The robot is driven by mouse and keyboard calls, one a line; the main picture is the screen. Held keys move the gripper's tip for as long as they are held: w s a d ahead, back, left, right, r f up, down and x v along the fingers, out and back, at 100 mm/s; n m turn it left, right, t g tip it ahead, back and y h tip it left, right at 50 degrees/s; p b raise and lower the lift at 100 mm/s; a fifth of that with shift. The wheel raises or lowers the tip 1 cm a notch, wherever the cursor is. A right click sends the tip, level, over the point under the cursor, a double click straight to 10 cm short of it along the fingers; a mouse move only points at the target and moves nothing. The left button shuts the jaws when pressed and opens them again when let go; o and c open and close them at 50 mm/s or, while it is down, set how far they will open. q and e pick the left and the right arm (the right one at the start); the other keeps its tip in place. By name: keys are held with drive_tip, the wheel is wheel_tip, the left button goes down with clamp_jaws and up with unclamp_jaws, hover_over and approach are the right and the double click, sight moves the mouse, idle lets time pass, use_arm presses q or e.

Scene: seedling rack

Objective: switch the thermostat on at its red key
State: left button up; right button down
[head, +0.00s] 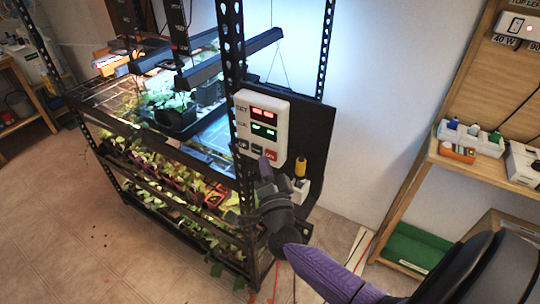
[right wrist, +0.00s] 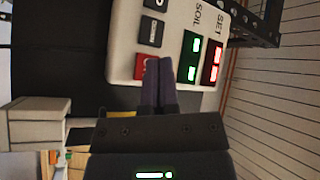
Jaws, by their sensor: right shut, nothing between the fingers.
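The thermostat (head: 247,121) is a white box on a dark panel at the rack's right end, with red SET digits and green SOIL digits lit. It also shows, turned on its side, in the right wrist view (right wrist: 174,44). Its red key (head: 270,154) is at the lower right of the key row. In the right wrist view the red key (right wrist: 141,67) is partly hidden by the fingertips. My right gripper (head: 264,167) is shut and empty, its tips just below the red key. Its fingers (right wrist: 158,66) overlap the key's edge; I cannot tell whether they touch it. My left gripper is out of view.
The seedling rack (head: 230,60) holds plants on lit shelves to the left. A wooden shelf (head: 415,195) with boxes stands at the right.

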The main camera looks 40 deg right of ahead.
drive_tip(key=shift+w+d, duration=0.15)
drive_tip(key=shift+d, duration=0.2)
drive_tip(key=shift+d, duration=0.1)
idle(0.3)
drive_tip(key=shift+a+r, duration=0.1)
drive_tip(key=shift+a, duration=0.3)
drive_tip(key=s+a+p, duration=0.2)
drive_tip(key=a, duration=0.3)
drive_tip(key=shift+s+a, duration=0.35)
drive_tip(key=shift+a, duration=0.05)
